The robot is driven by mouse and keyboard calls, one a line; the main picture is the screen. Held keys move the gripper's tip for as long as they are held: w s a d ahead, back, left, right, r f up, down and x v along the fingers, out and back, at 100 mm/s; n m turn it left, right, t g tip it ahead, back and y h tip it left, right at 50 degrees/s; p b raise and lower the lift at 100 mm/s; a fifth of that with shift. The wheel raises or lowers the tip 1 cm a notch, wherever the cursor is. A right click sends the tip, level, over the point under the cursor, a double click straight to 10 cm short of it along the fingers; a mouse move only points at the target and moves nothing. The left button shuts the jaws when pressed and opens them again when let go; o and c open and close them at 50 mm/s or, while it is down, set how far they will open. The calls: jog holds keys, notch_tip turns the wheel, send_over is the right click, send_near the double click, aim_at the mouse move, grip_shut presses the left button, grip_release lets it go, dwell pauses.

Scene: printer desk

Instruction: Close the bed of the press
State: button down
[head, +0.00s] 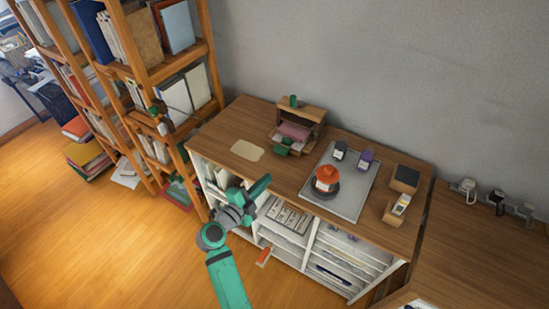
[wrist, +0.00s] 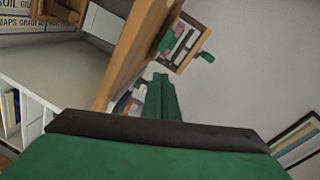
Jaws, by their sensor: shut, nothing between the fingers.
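The press (head: 302,113) is a small wooden frame with a green knob on top, standing at the back of the desk. Its bed (head: 294,131), with a pinkish top, sticks out at the front, with green parts (head: 284,147) at its front end. My gripper (head: 265,182) is in front of the desk edge, apart from the press and to its lower left in the head view. Its green fingers (wrist: 162,98) are together and empty in the wrist view. There the press (wrist: 184,43) appears tilted, beyond the fingertips, with green pieces on it.
A grey tray (head: 346,205) with a red-topped item and small bottles lies right of the press. A pale sheet (head: 246,150) lies to its left. White shelves (head: 330,264) fill the desk front below my gripper. A tall wooden bookshelf (head: 170,75) stands at left.

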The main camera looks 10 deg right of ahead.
jog(key=m, duration=0.2)
jog(key=m+g+y, duration=0.1)
jog(key=m+y, duration=0.1)
send_near(280, 153)
jog(key=x, duration=0.6)
jog(key=shift+w+f, duration=0.1)
